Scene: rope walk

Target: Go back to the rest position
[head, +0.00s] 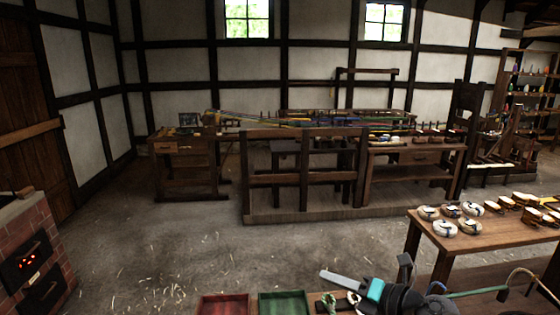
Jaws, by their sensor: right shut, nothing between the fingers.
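My right gripper (326,274) shows at the bottom of the head view, right of the middle. Its pale grey fingers point to the left and are shut with nothing between them. A cyan band sits behind the fingers, and the dark arm runs off to the lower right. The gripper is above the near bench edge, to the right of a green tray (283,296). My left gripper is not in view.
A red tray (224,298) lies left of the green one. A wooden table (481,238) with several pale coils (444,228) stands at right. A brick stove (27,222) stands at left. A long workbench (411,182) stands at the back. The straw-strewn floor (180,255) between is clear.

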